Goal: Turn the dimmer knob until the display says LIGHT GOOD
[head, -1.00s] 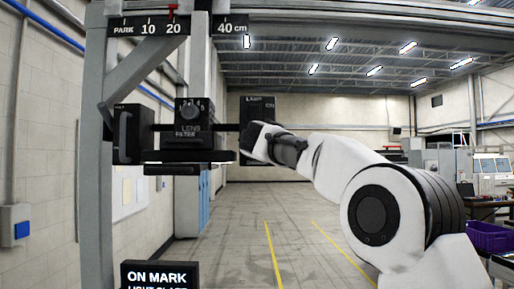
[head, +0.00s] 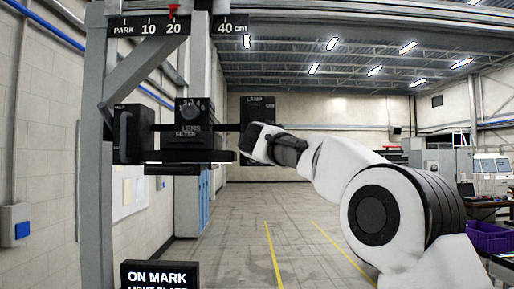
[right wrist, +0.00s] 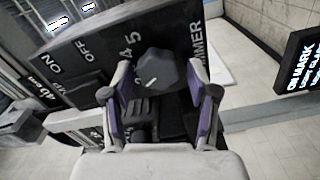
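The dimmer knob (right wrist: 160,70) is dark and faceted with a white pointer line, on a black panel (right wrist: 105,52) lettered ON, OFF and a partly hidden DIMMER. My right gripper (right wrist: 158,82) is open, with its purple-padded fingers on either side of the knob and a visible gap to each. In the head view my right gripper (head: 256,144) is at the lamp panel (head: 258,104) and hides the knob. The display (head: 160,277) reads ON MARK, with a cut-off lower line that looks like LIGHT GLARE. It also shows in the right wrist view (right wrist: 301,70). My left gripper is out of view.
A black lens and filter unit (head: 190,135) with a numbered dial hangs left of the lamp panel. A scale bar (head: 148,27) with a red pointer near 20 is above it. A grey post (head: 96,190) stands at left. The floor beyond is open.

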